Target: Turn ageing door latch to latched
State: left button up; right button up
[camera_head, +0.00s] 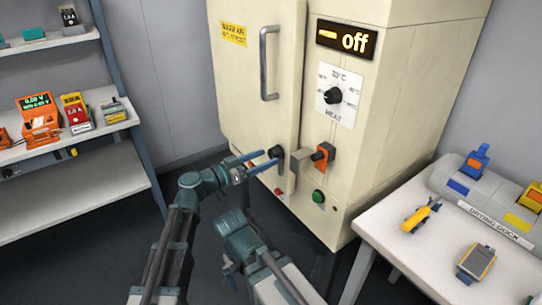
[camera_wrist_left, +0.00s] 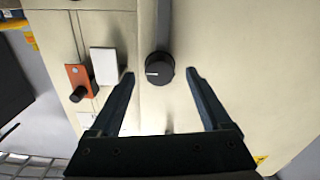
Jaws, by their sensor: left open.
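The ageing cabinet's door (camera_head: 255,90) looks closed. A round black knob (camera_head: 277,152), apparently the door latch, sits low on it near its right edge. In the left wrist view the knob (camera_wrist_left: 159,68) has a white mark pointing left, toward the orange plate. My left gripper (camera_head: 268,160) is open at the door. In the wrist view its fingertips (camera_wrist_left: 160,74) are on either side of the knob, with gaps visible. Whether the latch is latched cannot be told.
An orange plate with a black knob (camera_head: 319,156) and a pale projecting block (camera_head: 300,161) are right of the latch. Above are a door handle (camera_head: 266,62), a dial (camera_head: 333,96) and a display reading "off" (camera_head: 346,39). A white table (camera_head: 400,253) stands right.

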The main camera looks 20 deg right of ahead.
pick_arm(q)
jog(key=shift+x, duration=1.5)
grip_shut()
